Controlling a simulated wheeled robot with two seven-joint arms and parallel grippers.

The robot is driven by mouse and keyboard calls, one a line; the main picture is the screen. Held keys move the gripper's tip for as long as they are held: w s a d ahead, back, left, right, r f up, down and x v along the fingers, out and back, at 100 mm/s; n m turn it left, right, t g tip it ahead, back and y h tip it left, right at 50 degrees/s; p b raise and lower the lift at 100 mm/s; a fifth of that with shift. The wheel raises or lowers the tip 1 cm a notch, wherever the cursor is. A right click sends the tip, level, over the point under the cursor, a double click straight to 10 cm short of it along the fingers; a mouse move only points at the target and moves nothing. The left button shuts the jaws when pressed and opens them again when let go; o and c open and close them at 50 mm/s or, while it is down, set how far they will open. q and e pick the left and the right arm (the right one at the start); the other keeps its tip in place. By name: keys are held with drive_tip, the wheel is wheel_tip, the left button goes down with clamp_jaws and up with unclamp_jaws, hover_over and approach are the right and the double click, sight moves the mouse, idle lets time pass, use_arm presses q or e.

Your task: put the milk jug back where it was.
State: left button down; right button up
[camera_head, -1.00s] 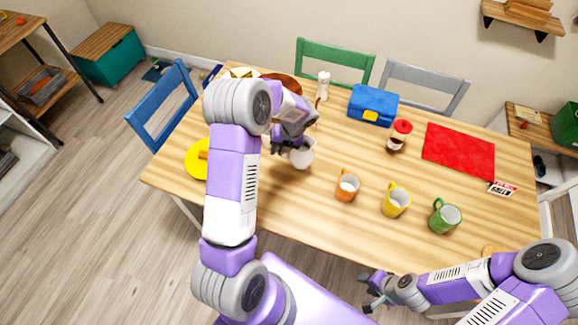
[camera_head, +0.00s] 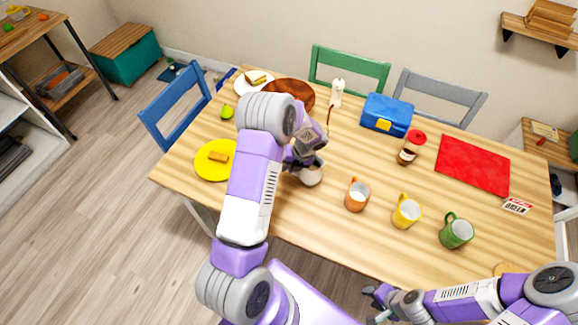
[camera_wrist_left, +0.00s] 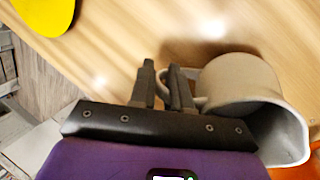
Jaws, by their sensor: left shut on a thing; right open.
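The white milk jug (camera_head: 312,174) is over the near middle of the wooden table (camera_head: 290,215), left of an orange mug (camera_head: 357,195). My left gripper (camera_head: 298,164) is at its left side. In the left wrist view my left gripper (camera_wrist_left: 162,80) is shut on the handle of the jug (camera_wrist_left: 238,88), whose body is beside the fingers. I cannot tell whether the jug's base touches the table. My right gripper (camera_head: 372,299) is open and empty at the table's near edge.
A yellow mug (camera_head: 406,212) and a green mug (camera_head: 456,231) stand right of the orange one. A yellow plate (camera_head: 214,166) is at left. Behind are a brown round tray (camera_head: 290,90), white bottle (camera_head: 337,92), blue box (camera_head: 387,114), red-lidded jar (camera_head: 411,148) and red mat (camera_head: 472,165).

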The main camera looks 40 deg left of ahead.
use_arm(q)
drive_tip(key=c, duration=1.1)
unclamp_jaws()
drive_tip(key=shift+s, duration=0.1)
drive_tip(key=shift+d+f, duration=0.1)
drive_tip(key=shift+r, duration=0.25)
drive_tip(key=p+v, duration=0.2)
drive_tip(key=v, duration=1)
